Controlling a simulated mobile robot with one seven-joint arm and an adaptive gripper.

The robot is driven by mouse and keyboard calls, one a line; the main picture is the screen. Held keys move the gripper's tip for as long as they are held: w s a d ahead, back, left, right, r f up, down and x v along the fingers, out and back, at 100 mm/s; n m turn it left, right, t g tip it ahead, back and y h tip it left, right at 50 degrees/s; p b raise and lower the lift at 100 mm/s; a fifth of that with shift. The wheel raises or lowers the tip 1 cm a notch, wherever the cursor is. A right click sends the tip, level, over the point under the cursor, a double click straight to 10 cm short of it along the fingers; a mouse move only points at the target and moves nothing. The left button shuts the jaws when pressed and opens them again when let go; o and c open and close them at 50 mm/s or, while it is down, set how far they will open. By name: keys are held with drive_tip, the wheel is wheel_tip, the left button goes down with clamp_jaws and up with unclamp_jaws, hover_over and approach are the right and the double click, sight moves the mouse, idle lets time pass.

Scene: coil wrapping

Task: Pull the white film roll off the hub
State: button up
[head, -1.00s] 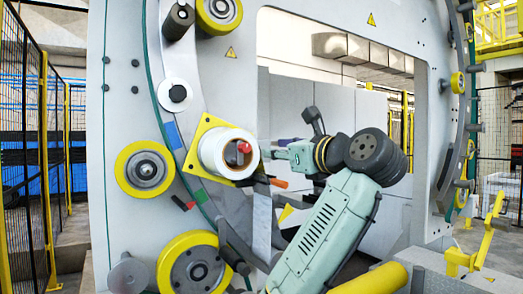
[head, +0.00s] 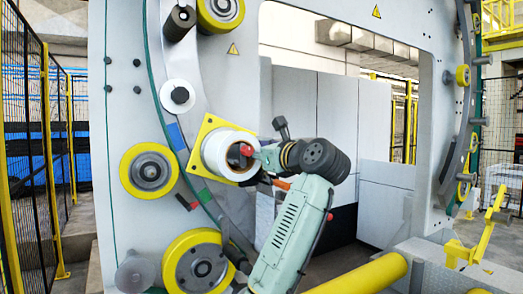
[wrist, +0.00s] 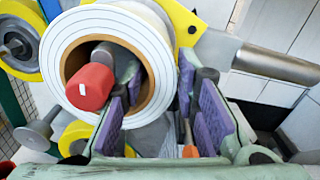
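The white film roll (head: 213,158) sits on the hub in front of a yellow square plate (head: 207,124). In the wrist view the roll (wrist: 77,25) shows its end face, with a brown core ring around the hub. The hub's red end (wrist: 89,87) sticks out of the core. My gripper (wrist: 160,100) is open, with purple pads on its fingers. Its left finger overlaps the core opening and its right finger is beside the roll's right edge. The roll's wall appears between them; I cannot tell whether they touch it. In the head view my gripper (head: 258,157) is at the roll's right side.
A grey ring frame with yellow rollers (head: 149,171) surrounds the roll. A bigger yellow roller (head: 196,263) is below it. A grey metal bar (wrist: 280,64) extends right of the roll in the wrist view. The frame's large opening (head: 345,100) is right of the roll.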

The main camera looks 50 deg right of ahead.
drive_tip(key=shift+c, duration=0.4)
clamp_jaws()
idle(0.7)
